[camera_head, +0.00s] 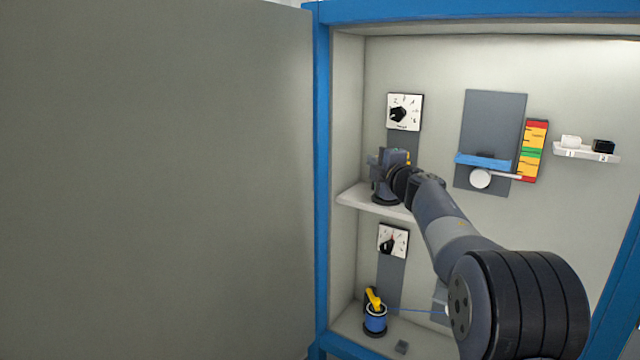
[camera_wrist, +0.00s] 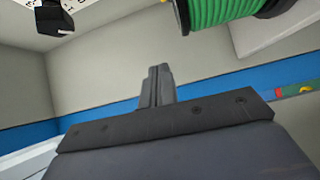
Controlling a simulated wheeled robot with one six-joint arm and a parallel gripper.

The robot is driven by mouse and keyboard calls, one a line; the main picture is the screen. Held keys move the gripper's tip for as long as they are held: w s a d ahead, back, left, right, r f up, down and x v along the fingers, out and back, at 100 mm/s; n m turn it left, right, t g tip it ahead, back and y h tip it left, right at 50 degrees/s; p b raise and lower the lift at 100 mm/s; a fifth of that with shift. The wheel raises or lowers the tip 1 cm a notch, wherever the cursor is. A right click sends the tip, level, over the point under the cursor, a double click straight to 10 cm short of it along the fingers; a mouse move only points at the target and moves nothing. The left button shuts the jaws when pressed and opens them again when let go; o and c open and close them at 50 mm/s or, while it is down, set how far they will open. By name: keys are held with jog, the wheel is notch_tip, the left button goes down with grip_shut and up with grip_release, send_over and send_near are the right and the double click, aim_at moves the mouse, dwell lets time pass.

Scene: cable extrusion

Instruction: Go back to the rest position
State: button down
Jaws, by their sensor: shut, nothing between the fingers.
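My arm reaches from the lower right into the open cabinet. Its wrist end is beside the upper left shelf (camera_head: 362,199) in the head view, and the fingertips cannot be made out there. In the wrist view my gripper (camera_wrist: 157,72) is shut, with its two fingers together and nothing between them. A green spool (camera_wrist: 222,10) shows at the top of the wrist view, apart from the fingers.
The cabinet's blue frame (camera_head: 321,180) stands left of my arm. Dials (camera_head: 404,112) (camera_head: 393,241) sit above and below the shelf. A blue spool with a yellow part (camera_head: 375,318) stands low. A small rack (camera_head: 586,152) is at right.

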jog(key=b+v, duration=0.1)
jog(key=v, duration=0.5)
jog(key=shift+s+b, duration=0.35)
jog(key=shift+b, duration=0.05)
jog(key=shift+d, duration=0.1)
